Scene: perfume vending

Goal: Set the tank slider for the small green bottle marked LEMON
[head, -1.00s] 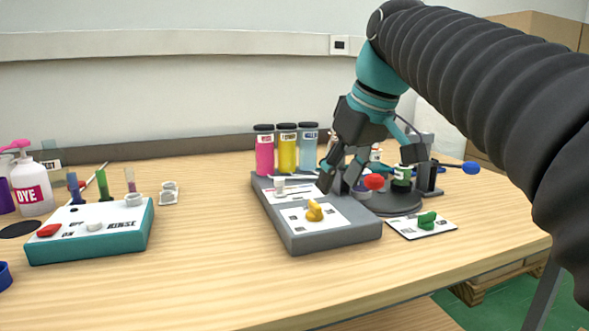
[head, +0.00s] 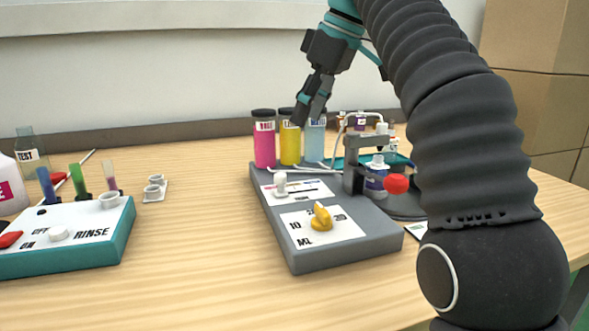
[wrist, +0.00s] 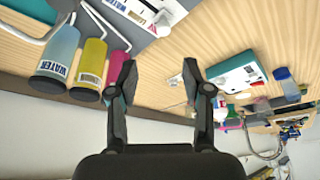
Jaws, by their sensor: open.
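The tank slider is a white knob (head: 280,184) on a white label plate, on the grey dispenser (head: 345,258). It sits toward the left end of its marked track. Behind it stand a pink tank (head: 264,143), a yellow tank (head: 289,150) and a light blue tank (head: 315,140); the blue one reads WATER in the wrist view (wrist: 58,52). My gripper (head: 312,108) is open and empty, raised by the yellow and blue tanks, apart from the slider. Its spread fingers show in the wrist view (wrist: 158,75). I cannot see the green LEMON bottle in the head view.
A yellow dial (head: 321,217) marked in ML is on the dispenser's front. A purple-labelled bottle (head: 377,180) stands near the red knob (head: 397,184). A teal rinse box (head: 120,240) is at left.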

